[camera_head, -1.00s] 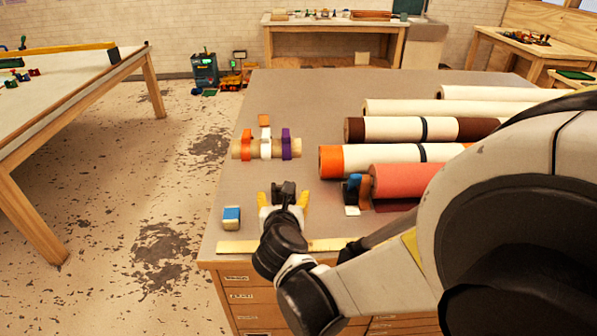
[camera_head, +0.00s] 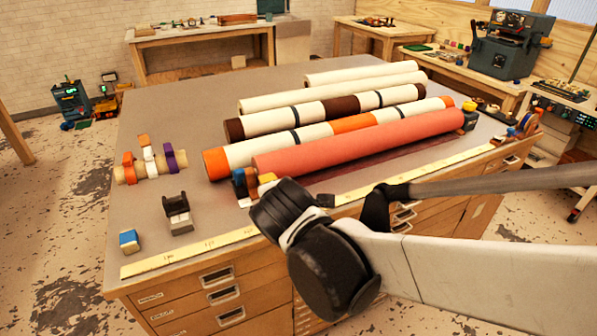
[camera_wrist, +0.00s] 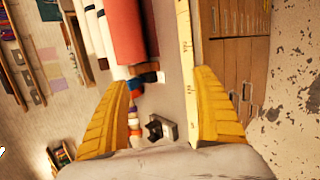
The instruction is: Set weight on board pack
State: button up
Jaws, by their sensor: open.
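A small grey block with a black U-shaped top (camera_head: 177,212), which looks like the weight, stands upright on the table near its front left corner. It also shows in the wrist view (camera_wrist: 160,128), below the gap between my fingers. My gripper (camera_wrist: 163,78) is open, with its two yellow fingers apart and nothing between them. In the head view my gripper (camera_head: 267,181) is right of the block, by the near end of the red roll, mostly hidden behind my wrist. I cannot tell for sure which thing is the board pack.
A long red roll (camera_head: 360,143) and several cream, brown and orange rolls lie across the table (camera_head: 190,100). A blue-and-white block (camera_head: 129,241) and a banded short roll (camera_head: 150,166) are at the left. A yellow ruler (camera_head: 190,253) runs along the front edge.

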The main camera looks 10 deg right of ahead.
jog(key=s+d+m+g, duration=0.3)
jog(key=s+d+m, duration=0.8)
jog(key=s+m, duration=0.4)
jog(key=shift+s+d+f+m+y, duration=0.15)
jog(key=shift+d+f+m+y, duration=0.2)
jog(key=shift+m, duration=2.05)
